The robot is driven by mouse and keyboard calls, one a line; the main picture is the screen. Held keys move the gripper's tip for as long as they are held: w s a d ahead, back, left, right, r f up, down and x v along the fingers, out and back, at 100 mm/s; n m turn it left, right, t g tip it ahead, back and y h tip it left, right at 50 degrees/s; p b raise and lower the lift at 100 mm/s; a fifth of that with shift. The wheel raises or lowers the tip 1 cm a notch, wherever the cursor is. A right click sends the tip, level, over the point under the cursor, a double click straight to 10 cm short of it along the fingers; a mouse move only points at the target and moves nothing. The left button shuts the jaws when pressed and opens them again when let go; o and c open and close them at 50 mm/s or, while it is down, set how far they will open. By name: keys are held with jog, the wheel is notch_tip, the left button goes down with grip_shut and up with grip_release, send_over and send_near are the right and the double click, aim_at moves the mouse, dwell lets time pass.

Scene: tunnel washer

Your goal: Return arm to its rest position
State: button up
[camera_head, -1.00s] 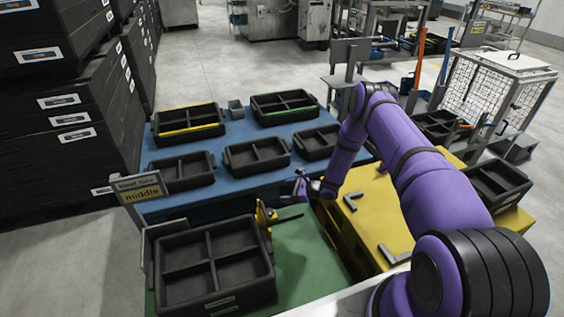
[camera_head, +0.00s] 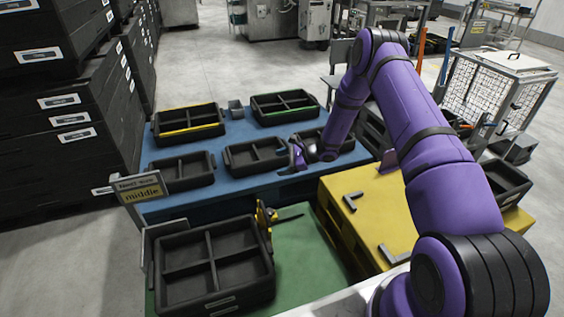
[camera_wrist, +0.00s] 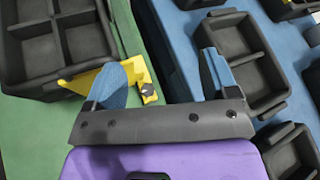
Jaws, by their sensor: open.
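My purple arm (camera_head: 430,140) reaches from the lower right over the yellow table. My gripper (camera_head: 297,155) hangs above the front edge of the blue table (camera_head: 230,196), near the middle front black bin (camera_head: 256,152). In the wrist view my gripper (camera_wrist: 163,75) has its two blue fingers wide apart, with nothing held between them. Below it are the green and blue surfaces and a yellow piece with a dark knob (camera_wrist: 148,90).
A four-compartment black bin (camera_head: 160,265) stands on the green table (camera_head: 306,250). Several black bins rest on the blue table. A yellow table (camera_head: 372,215) carries grey L-shaped brackets. Dark stacked crates (camera_head: 60,130) stand left; a wire cage (camera_head: 490,95) stands right.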

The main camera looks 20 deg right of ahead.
jog(key=shift+r, duration=0.25)
dwell(0.3)
jog(key=s+a+r+n+g+h, duration=0.15)
jog(key=s+r+n, duration=0.3)
jog(key=r, duration=0.65)
jog(key=s+a+r+n+g+h, duration=0.1)
jog(key=s+r+n+g, duration=0.3)
jog(key=r, duration=0.7)
jog(key=s+a+r+n+t+h, duration=0.15)
jog(key=s+r, duration=0.35)
jog(key=r, duration=0.6)
jog(key=s+d+r+n+h, duration=0.1)
jog(key=s+r+n+h, duration=0.35)
jog(key=s+r, duration=0.85)
jog(key=s+d+r+n+t+h, duration=0.1)
jog(key=s+d+n+h, duration=0.1)
jog(key=s, duration=0.7)
jog(key=s+d+r+n+t+h, duration=0.1)
jog(key=s+d+n+t, duration=0.1)
jog(key=s, duration=0.8)
jog(key=shift+d+t+h, duration=0.3)
jog(key=shift+d+h, duration=0.05)
jog(key=shift+d, duration=0.25)
